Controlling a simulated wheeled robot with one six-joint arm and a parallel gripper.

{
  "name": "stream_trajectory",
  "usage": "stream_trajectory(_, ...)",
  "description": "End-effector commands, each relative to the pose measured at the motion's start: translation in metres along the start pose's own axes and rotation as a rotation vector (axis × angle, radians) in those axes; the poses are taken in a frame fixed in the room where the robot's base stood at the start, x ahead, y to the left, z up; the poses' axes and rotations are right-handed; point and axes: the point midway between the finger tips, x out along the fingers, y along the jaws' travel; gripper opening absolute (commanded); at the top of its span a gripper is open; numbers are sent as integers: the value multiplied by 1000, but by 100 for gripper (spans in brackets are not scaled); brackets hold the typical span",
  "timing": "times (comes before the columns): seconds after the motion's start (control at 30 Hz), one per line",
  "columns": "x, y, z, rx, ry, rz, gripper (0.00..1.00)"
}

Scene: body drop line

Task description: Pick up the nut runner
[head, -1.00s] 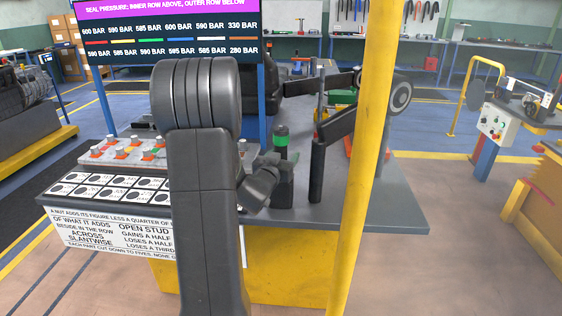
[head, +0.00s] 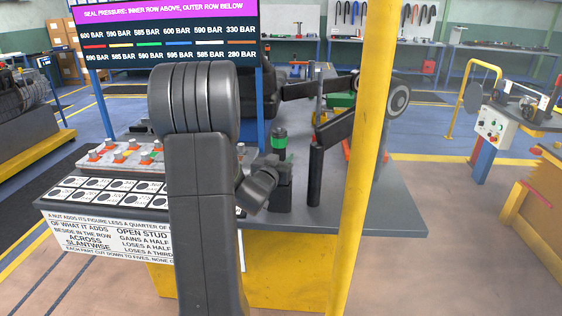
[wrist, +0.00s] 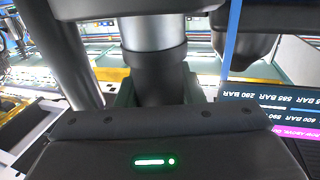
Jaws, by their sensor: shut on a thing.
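The nut runner (head: 280,144) is a dark upright cylinder with a green band near its top, at the middle of the bench in the head view. My gripper (head: 282,168) is shut on it from the left, around its middle. The tool's lower end is at or just above the bench top; I cannot tell which. In the wrist view the tool's dark barrel (wrist: 155,65) stands between my fingers (wrist: 158,92). My own arm hides part of the bench to the left.
The bench (head: 385,205) has a yellow post (head: 362,150) at its front. A dark jointed arm with a black cylinder (head: 316,175) stands close right of the tool. A block with orange-topped studs (head: 112,156) and a card grid (head: 95,189) lie left. A pressure sign (head: 165,35) stands behind.

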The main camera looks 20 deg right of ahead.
Motion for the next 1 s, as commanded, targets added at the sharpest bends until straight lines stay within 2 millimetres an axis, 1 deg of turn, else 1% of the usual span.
stream_trajectory(0.03,0,0,-8,2,7,1,0)
stream_trajectory(0.17,0,0,-24,3,9,1,0)
stream_trajectory(0.27,0,0,-41,4,10,1,0)
stream_trajectory(0.6,0,1,-107,3,9,1,0)
stream_trajectory(0.73,0,1,-131,3,9,2,0)
stream_trajectory(0.9,0,1,-155,2,7,0,0)
stream_trajectory(1.0,0,1,-165,1,7,1,0)
